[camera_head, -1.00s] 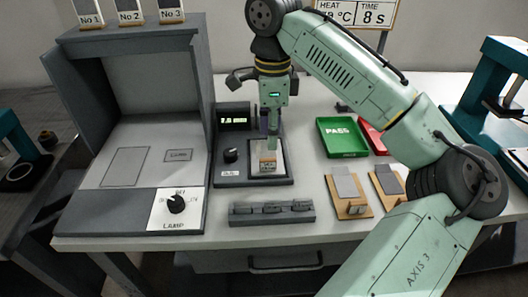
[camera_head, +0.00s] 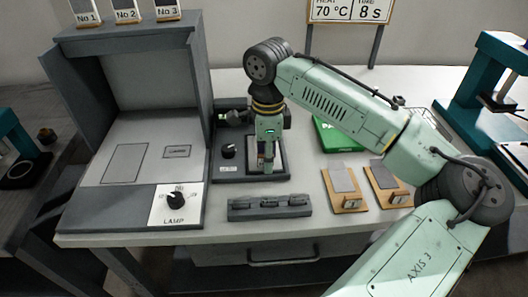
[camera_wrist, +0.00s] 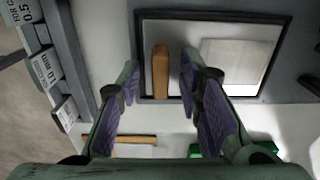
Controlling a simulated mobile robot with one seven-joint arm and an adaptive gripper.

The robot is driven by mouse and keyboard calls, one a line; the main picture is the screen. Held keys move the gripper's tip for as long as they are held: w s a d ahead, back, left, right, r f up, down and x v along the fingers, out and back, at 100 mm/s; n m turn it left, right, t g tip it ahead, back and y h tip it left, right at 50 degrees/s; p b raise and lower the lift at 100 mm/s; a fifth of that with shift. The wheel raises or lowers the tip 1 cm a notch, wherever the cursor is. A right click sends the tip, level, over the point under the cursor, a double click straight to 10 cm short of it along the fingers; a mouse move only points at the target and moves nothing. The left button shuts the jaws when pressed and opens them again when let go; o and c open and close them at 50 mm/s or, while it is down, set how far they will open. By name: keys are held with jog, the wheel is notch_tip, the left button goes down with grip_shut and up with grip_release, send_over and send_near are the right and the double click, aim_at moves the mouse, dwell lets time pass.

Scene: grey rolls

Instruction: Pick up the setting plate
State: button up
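A grey rack (camera_head: 270,207) lies at the front of the bench and holds several small plates. The wrist view shows it at the left edge with labelled plates, one reading about 10 mm or 1.0 mm (camera_wrist: 45,68) and one reading 0.5 (camera_wrist: 17,12). I cannot tell which is the setting plate. My gripper (camera_head: 266,168) points down over the dark-framed pan behind the rack. In the wrist view my gripper (camera_wrist: 165,92) is open, its purple-padded fingers apart with nothing held. A brown bar (camera_wrist: 160,70) and a pale square (camera_wrist: 228,62) lie on the pan.
A grey lamp booth (camera_head: 130,150) stands to the left. Two wooden boards with grey cards (camera_head: 345,190) (camera_head: 385,184) lie to the right. A green tray (camera_head: 335,136) is partly behind my arm.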

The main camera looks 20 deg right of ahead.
grip_shut()
jog(key=shift+d+r, duration=0.1)
jog(key=shift+r, duration=0.05)
dwell(0.6)
